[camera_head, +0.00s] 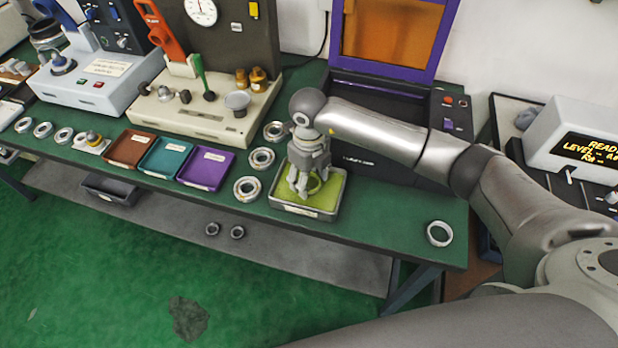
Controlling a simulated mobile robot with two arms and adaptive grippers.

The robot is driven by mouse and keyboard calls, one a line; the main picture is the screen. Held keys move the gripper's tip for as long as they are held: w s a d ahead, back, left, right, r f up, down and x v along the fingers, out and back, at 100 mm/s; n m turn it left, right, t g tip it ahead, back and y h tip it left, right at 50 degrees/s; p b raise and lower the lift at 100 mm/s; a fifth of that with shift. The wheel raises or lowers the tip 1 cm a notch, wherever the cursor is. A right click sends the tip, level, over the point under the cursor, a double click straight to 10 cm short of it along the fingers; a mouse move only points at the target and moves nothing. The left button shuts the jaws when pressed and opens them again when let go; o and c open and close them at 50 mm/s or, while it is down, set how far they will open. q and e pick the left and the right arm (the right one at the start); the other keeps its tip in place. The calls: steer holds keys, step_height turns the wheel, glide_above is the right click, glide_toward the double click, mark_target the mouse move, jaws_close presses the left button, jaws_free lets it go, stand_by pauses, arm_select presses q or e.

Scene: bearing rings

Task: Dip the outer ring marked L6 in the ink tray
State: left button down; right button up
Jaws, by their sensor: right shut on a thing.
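The ink tray (328,213) is a shallow metal tray with a yellow-green inside, standing near the front edge of the green bench. My right gripper (302,192) points down into the tray and is shut on a ring (316,184) whose rim shows beside the fingers. The ring is at or just above the yellow-green surface; I cannot tell whether it touches. Its marking is too small to read. My left gripper is not in view.
Several rings stand left of the tray, one close by (247,189). Another ring (439,233) lies at the bench's right front. Brown (130,148), teal (166,157) and purple (206,167) bins line the front edge. A dark machine (375,165) stands behind the tray.

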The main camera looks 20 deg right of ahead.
steer(key=shift+r+p, duration=1.45)
steer(key=shift+r, duration=1.15)
